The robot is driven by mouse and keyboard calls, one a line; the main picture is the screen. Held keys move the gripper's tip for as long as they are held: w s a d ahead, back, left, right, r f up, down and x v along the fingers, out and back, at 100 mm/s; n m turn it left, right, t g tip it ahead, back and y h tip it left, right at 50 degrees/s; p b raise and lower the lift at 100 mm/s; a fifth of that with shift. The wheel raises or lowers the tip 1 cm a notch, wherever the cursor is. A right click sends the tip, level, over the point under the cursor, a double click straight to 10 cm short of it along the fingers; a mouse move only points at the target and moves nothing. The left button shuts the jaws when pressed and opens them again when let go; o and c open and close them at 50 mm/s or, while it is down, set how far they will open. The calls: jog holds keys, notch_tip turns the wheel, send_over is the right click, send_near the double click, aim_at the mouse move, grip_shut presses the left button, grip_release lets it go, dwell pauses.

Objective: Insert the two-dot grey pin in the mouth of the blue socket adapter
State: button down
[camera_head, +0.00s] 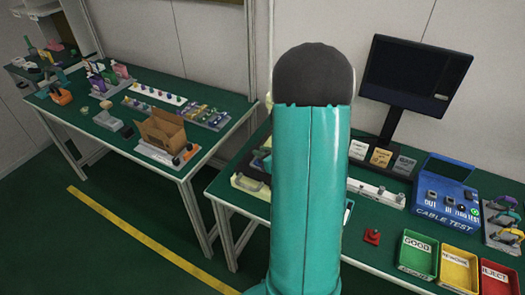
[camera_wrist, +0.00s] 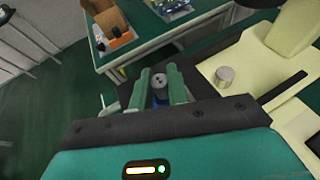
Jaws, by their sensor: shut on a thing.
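In the wrist view my gripper (camera_wrist: 158,86) is shut, its two green fingers on either side of a small grey round piece, which looks like the two-dot grey pin (camera_wrist: 158,79), with dark marks on its end. A patch of blue (camera_wrist: 160,100) shows just below it between the fingers. I cannot tell whether this blue is the socket adapter or how it meets the pin. In the head view my own arm hides the gripper and the bench behind it.
A plain grey cylinder (camera_wrist: 225,76) stands on a cream fixture (camera_wrist: 255,62) right of the fingers. In the head view, the right bench holds a blue cable test box (camera_head: 447,190), a monitor (camera_head: 415,75) and a green tray (camera_head: 417,252). A box (camera_head: 165,130) sits on the left bench.

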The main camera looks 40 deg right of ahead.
jog(key=shift+f, duration=0.1)
jog(key=c, duration=1.3)
grip_release()
jog(key=v, duration=1.3)
jog(key=shift+s, duration=0.35)
